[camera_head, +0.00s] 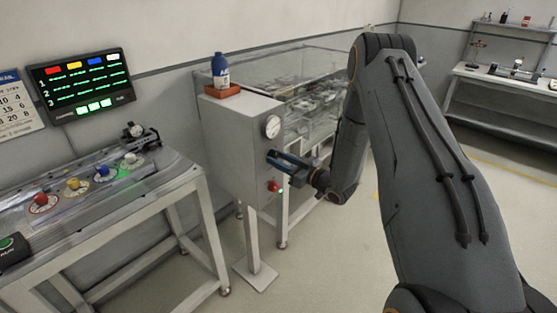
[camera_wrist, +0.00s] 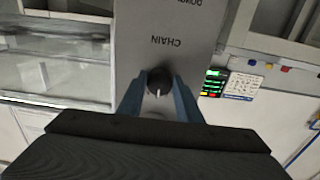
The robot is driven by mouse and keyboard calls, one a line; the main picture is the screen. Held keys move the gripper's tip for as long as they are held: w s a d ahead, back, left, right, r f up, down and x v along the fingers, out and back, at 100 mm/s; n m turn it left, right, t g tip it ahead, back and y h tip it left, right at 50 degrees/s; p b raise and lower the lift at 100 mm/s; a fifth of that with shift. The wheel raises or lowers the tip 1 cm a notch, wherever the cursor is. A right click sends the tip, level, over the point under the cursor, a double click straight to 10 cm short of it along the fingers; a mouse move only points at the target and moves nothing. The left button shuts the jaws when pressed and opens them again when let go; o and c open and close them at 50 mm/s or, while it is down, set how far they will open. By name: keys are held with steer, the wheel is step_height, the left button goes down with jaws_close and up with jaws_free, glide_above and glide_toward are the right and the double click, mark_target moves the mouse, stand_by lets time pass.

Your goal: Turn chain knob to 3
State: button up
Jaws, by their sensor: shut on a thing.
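The chain knob (camera_wrist: 159,80) is a round black knob on the face of a grey box (camera_head: 228,135). The upside-down word CHAIN stands above it in the wrist view. Its white pointer mark points down in that picture, and the scale figures around it cannot be read. My gripper (camera_head: 277,160) reaches the box face from the right, below a round white gauge. In the wrist view my gripper (camera_wrist: 159,92) has its two blue fingers on either side of the knob, shut on it. In the head view the fingers hide the knob.
A red button (camera_head: 273,186) sits just below my gripper on the box. A blue bottle (camera_head: 220,70) stands in an orange tray on top. A table with coloured knobs (camera_head: 73,184) is at left, under a lit screen (camera_head: 82,83). A glass-covered machine (camera_head: 310,80) stands behind.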

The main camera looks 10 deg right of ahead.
steer(key=shift+n, duration=0.3)
steer(key=shift+f+n+b, duration=0.1)
steer(key=shift+n+b, duration=0.8)
steer(key=shift+n, duration=0.3)
steer(key=shift+n+b, duration=0.75)
steer(key=shift+n, duration=0.65)
steer(key=o, duration=1)
steer(key=shift+o, duration=0.2)
steer(key=b+v, duration=0.2)
steer(key=v, duration=0.5)
steer(key=shift+s+d, duration=0.25)
steer(key=shift+s, duration=0.05)
